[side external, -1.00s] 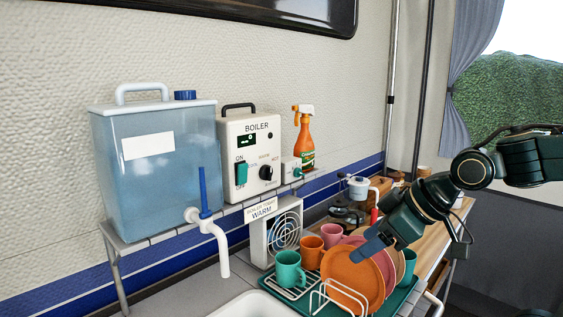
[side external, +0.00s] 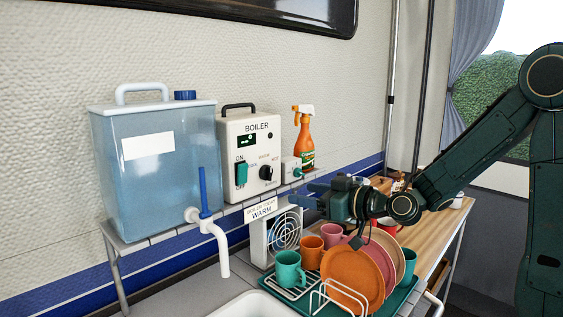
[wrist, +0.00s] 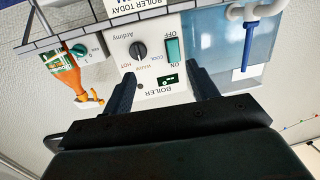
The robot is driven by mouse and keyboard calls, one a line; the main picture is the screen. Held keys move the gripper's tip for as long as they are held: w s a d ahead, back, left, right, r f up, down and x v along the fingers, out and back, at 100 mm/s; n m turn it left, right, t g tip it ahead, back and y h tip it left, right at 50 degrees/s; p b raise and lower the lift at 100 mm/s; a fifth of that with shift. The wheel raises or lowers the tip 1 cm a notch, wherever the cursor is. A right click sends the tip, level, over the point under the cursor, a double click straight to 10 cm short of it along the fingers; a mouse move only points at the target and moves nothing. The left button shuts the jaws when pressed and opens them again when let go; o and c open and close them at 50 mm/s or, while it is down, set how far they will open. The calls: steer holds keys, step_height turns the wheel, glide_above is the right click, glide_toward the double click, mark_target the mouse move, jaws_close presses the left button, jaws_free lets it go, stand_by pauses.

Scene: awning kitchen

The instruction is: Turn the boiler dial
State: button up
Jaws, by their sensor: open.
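The boiler (side external: 238,135) is a white box on the shelf with a small green display, a teal ON/OFF switch (side external: 241,174) and a black dial (side external: 266,172). The wrist view shows it upside down, with the dial (wrist: 138,50) near COOL, WARM and HOT labels. I cannot clearly tell where the dial points. A card (side external: 262,210) below the shelf reads BOILER TODAY WARM. My gripper (side external: 290,195) is open and empty, to the right of and below the dial, apart from it. In the wrist view its fingers (wrist: 162,77) spread over the lower part of the picture.
A blue water tank (side external: 155,165) with a white tap stands left of the boiler. An orange spray bottle (side external: 304,140) and a small white box (side external: 293,168) stand to its right. Below my gripper are mugs and orange plates (side external: 350,275) in a dish rack.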

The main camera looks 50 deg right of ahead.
mark_target(271, 174)
steer(key=d+m+h, duration=0.1)
steer(key=w+d+t+h, duration=0.1)
steer(key=d, duration=0.1)
steer(key=shift+d+m, duration=0.3)
steer(key=shift+m, duration=0.1)
steer(key=shift+w, duration=0.15)
steer(key=shift+w, duration=6.75)
steer(key=c, duration=1)
